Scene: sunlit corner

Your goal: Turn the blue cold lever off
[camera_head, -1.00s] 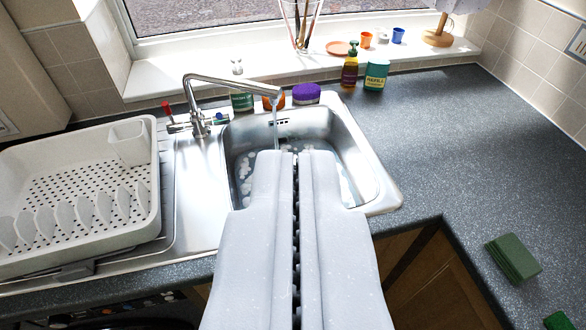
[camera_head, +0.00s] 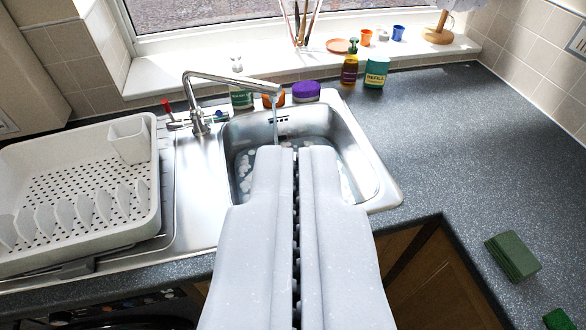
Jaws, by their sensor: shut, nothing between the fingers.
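The blue cold lever (camera_head: 222,115) is a small piece on the right side of the tap's base. A red lever (camera_head: 167,107) stands up on the left side. The chrome tap (camera_head: 197,118) has a long spout reaching right, and water (camera_head: 275,125) runs from it into the sink (camera_head: 347,133). My gripper (camera_head: 296,150) is shut and empty. It shows over the front part of the sink, right of and nearer than the blue lever, and apart from it. It hides part of the basin.
A white dish rack (camera_head: 140,215) stands left of the sink. Bottles, including a green-labelled one (camera_head: 241,97), and a purple-lidded tub (camera_head: 306,92) stand behind the sink. A green sponge (camera_head: 513,256) lies at the right. The right worktop (camera_head: 440,130) is mostly clear.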

